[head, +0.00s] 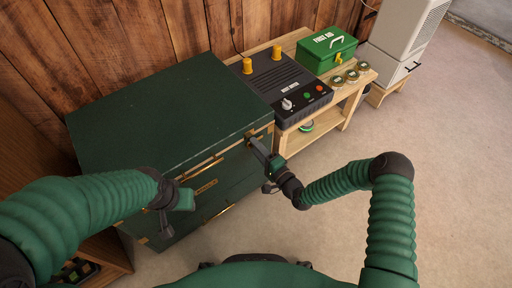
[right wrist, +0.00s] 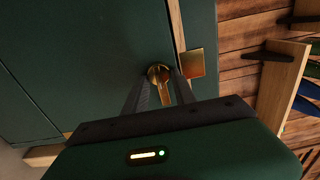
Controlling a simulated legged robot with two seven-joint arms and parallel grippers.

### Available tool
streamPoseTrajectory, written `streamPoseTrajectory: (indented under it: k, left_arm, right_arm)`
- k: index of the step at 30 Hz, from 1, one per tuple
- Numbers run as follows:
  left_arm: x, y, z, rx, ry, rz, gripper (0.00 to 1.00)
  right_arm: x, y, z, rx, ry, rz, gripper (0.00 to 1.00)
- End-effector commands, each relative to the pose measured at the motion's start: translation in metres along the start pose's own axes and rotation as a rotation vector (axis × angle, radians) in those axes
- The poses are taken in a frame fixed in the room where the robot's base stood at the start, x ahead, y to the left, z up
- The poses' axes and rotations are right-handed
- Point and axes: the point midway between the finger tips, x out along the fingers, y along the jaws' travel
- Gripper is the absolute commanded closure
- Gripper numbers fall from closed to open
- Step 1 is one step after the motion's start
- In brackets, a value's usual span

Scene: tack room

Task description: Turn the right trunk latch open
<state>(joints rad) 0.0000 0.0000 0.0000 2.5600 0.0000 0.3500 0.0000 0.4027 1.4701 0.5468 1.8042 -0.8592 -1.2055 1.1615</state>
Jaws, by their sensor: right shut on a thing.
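The dark green trunk (head: 160,110) with brass trim stands at the left in the head view, its lid closed. The right trunk latch (right wrist: 158,73) is brass, with a round hub and a short lever, on the green front panel in the right wrist view. My right gripper (head: 254,143) is at the front right corner of the trunk; in the right wrist view its two fingers (right wrist: 160,90) are on either side of the lever, shut on it. In the head view the gripper hides this latch. My left gripper (head: 166,218) hangs in front of the trunk's left part; its jaw opening is unclear.
A wooden bench (head: 332,118) right of the trunk holds a black box with knobs (head: 283,85), a green first aid box (head: 325,50) and several small tins (head: 351,75). A white appliance (head: 403,35) stands behind. The floor (head: 455,130) at right is clear.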

Motion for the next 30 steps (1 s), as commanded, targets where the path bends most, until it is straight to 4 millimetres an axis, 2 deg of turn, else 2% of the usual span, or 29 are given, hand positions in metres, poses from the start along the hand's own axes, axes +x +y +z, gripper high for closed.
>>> streamPoseTrajectory:
  k: [4, 5, 9, 20, 23, 30]
  left_arm:
    - [0.000, 0.000, 0.000, 0.000, 0.000, 0.000, 0.64]
    - [0.000, 0.000, 0.000, 0.000, 0.000, 0.000, 0.64]
    - [0.000, 0.000, 0.000, 0.000, 0.000, 0.000, 0.64]
    - [-0.003, 0.000, -0.001, 0.000, 0.000, 0.000, 0.64]
    - [-0.011, 0.000, -0.003, 0.000, 0.000, 0.000, 0.64]
    - [-0.035, 0.000, -0.008, 0.000, 0.000, 0.000, 0.64]
  right_arm:
    - [-0.002, 0.005, -0.003, 0.000, 0.007, 0.011, 1.00]
    - [-0.002, 0.005, -0.003, 0.000, 0.007, 0.011, 0.64]
    - [-0.002, 0.003, -0.002, -0.001, 0.005, 0.008, 0.47]
    - [-0.006, 0.000, -0.001, -0.001, 0.003, 0.005, 0.47]
    - [-0.021, -0.002, -0.001, 0.000, 0.003, 0.005, 0.47]
    - [-0.089, -0.004, -0.002, 0.003, 0.006, 0.007, 0.47]
